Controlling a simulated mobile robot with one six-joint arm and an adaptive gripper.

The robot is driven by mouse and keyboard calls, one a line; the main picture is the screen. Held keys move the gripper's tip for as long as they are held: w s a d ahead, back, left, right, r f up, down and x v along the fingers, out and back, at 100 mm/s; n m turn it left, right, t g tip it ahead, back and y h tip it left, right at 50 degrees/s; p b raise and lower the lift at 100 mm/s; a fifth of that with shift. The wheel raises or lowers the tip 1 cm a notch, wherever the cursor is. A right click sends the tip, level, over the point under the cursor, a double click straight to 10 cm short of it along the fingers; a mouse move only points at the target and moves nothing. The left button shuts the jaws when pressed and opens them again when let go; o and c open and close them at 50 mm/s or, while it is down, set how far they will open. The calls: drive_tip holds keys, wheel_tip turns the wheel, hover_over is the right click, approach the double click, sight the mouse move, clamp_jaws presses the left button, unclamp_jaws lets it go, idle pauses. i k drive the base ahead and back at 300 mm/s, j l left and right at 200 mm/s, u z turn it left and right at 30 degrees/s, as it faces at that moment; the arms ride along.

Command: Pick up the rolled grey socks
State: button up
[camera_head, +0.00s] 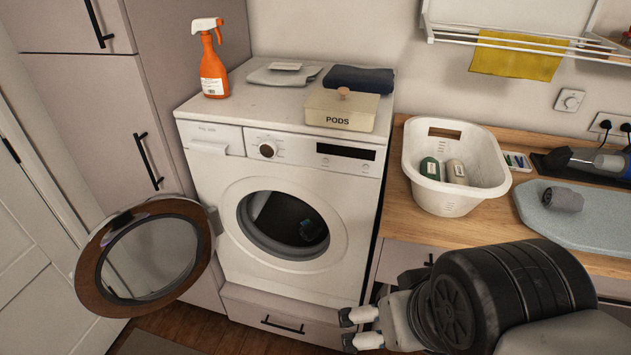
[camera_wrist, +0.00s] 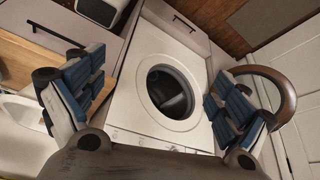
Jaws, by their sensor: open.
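A small dark grey roll (camera_head: 563,199) that looks like the rolled grey socks lies on the pale blue ironing board (camera_head: 590,228) at the right. In the white laundry basket (camera_head: 486,193) lie a green roll (camera_head: 430,168) and a paler greyish roll (camera_head: 456,172); I cannot tell exactly what they are. My gripper (camera_head: 348,330) is open and empty, low in front of the washing machine and well left of the board. In the wrist view, my gripper (camera_wrist: 153,95) has its fingers spread either side of the machine's round opening. No socks show clearly there.
The washing machine (camera_head: 210,163) has its round door (camera_head: 92,262) swung open to the left; dark cloth (camera_head: 312,228) shows inside. On top stand an orange spray bottle (camera_head: 213,70), a PODS box (camera_head: 341,112) and folded cloths (camera_head: 358,79).

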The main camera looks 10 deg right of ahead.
sight(557, 199)
drive_tip(key=z, duration=1.65)
drive_tip(key=i+j+z, duration=0.1)
drive_tip(key=i, duration=0.3)
drive_tip(key=i+j+z, duration=0.1)
drive_tip(key=i+j, duration=0.15)
drive_tip(key=i, duration=0.2)
drive_tip(key=i+j+z, duration=0.1)
drive_tip(key=i, duration=0.3)
drive_tip(key=j, duration=0.1)
